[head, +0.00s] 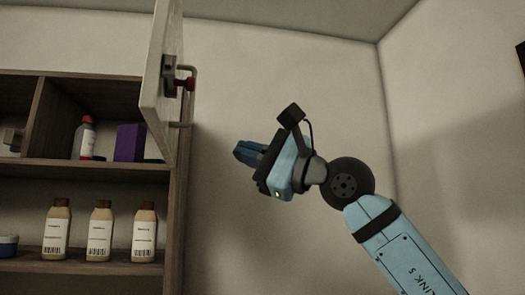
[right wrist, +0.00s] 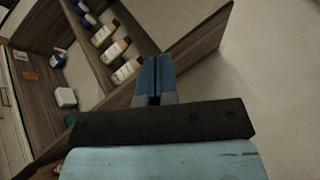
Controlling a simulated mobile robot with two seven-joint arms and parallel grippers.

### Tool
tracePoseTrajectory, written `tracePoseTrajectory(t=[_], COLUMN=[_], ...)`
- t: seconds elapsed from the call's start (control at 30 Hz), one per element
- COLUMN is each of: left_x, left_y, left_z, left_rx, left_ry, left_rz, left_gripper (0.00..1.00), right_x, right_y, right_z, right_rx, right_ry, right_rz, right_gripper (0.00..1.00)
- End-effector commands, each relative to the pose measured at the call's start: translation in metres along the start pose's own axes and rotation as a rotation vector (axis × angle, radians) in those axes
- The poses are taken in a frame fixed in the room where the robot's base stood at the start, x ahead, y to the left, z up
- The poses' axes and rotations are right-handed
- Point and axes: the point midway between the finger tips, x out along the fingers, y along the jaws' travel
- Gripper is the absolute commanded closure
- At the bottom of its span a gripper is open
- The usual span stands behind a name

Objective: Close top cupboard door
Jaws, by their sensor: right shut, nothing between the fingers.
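The top cupboard door (head: 158,75) stands wide open at the top right of the wooden cupboard, seen nearly edge-on in the head view. My left gripper is in neither view.
The cupboard side wall (head: 175,215) runs down below the door. Several brown bottles (head: 100,230) stand on the lower shelf; a purple box (head: 130,142) and a red-capped bottle (head: 84,138) stand above. The plain wall (head: 285,70) right of the cupboard is clear.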

Motion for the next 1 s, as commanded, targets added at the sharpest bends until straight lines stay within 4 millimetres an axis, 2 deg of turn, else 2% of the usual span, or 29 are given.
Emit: tracePoseTrajectory(t=[0.03, 0.2, 0.4, 0.6, 1.0], left_x=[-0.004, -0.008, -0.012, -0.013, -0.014], left_y=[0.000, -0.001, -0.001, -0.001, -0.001], left_z=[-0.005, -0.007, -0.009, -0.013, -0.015], left_rx=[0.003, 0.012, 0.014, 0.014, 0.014], left_ry=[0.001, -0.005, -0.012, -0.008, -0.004], left_rz=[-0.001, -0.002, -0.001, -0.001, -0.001], left_gripper=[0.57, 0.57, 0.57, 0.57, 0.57], right_x=[0.014, 0.049, 0.069, 0.075, 0.075], right_y=[-0.003, -0.003, -0.002, -0.001, 0.000], right_z=[0.002, 0.002, 0.022, 0.028, 0.028], right_rx=[0.003, 0.004, 0.001, 0.001, 0.001], right_ry=[-0.002, -0.002, -0.004, -0.002, -0.002], right_rz=[0.001, 0.000, -0.001, -0.002, -0.002], right_gripper=[1.00, 1.00, 1.00, 1.00, 1.00])
